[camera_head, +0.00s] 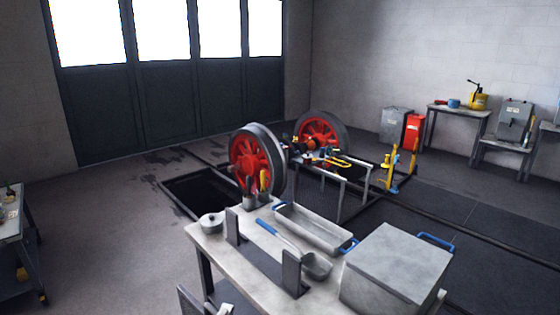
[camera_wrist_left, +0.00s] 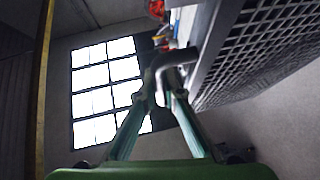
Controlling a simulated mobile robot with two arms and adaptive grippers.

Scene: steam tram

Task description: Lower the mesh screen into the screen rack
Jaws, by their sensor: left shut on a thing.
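The mesh screen (camera_wrist_left: 265,45) fills the upper right of the left wrist view, a dark grey grid in a lighter frame, seen close and at a slant. My left gripper (camera_wrist_left: 163,92), with green fingers, is shut on the screen's grey bent handle (camera_wrist_left: 178,57). Neither this gripper nor the screen can be made out in the head view. I cannot identify the screen rack for certain. Grey upright plates (camera_head: 190,301) show at the bottom edge of the head view, cut off by the frame. My right gripper is in neither view.
A workbench (camera_head: 215,245) carries a lidded pot (camera_head: 211,223), a ladle (camera_head: 285,237) with a blue handle, a long tray (camera_head: 315,232) and a grey box (camera_head: 397,268). Behind it are red-spoked wheels (camera_head: 250,163) and a floor pit (camera_head: 200,195).

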